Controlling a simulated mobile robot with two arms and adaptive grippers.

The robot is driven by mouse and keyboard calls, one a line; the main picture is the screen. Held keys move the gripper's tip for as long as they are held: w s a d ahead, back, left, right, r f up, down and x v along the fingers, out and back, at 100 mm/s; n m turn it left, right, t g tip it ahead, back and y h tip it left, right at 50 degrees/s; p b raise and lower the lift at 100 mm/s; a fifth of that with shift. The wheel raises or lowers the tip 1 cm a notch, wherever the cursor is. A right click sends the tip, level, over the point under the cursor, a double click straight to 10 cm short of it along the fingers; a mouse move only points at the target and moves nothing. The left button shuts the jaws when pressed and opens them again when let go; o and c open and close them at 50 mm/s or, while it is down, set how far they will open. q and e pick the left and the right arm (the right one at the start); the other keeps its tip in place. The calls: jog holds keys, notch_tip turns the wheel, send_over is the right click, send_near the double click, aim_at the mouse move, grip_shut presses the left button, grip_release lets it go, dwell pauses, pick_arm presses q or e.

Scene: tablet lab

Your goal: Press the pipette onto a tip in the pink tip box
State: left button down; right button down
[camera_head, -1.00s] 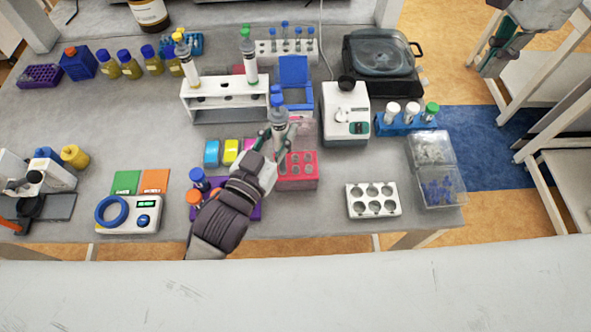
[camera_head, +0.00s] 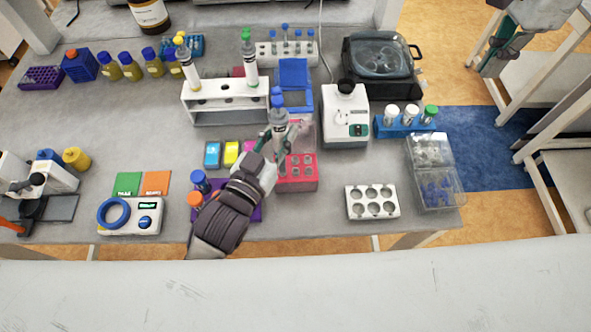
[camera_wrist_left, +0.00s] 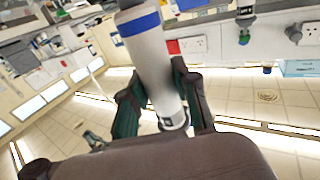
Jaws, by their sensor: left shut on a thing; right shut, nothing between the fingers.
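The pipette (camera_head: 279,117), white-grey with a blue top, is upright in my left gripper (camera_head: 277,137), which is shut on it. In the left wrist view the pipette's pale body with a blue band (camera_wrist_left: 150,55) stands between the dark green fingers (camera_wrist_left: 160,103). The pink tip box (camera_head: 300,184) sits below and just right of the gripper. The pipette's lower end is over the box's left part. I cannot tell whether it touches a tip. My right gripper (camera_head: 498,58) is shut and empty at the top right, away from the table.
A purple rack (camera_head: 252,215) with blue- and orange-capped items is partly hidden by my left arm. A white rack (camera_head: 226,112) holding two pipettes stands behind. A white machine (camera_head: 345,118) and a white holder with several wells (camera_head: 372,202) are right of the box. Table between them is clear.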

aim_at(277, 111)
pick_arm(q)
jog(key=shift+r+p, duration=0.5)
jog(key=shift+r, duration=0.25)
notch_tip(277, 111, up, 3)
jog(key=p, duration=0.3)
jog(key=shift+f, duration=0.1)
jog(key=shift+r, duration=1.9)
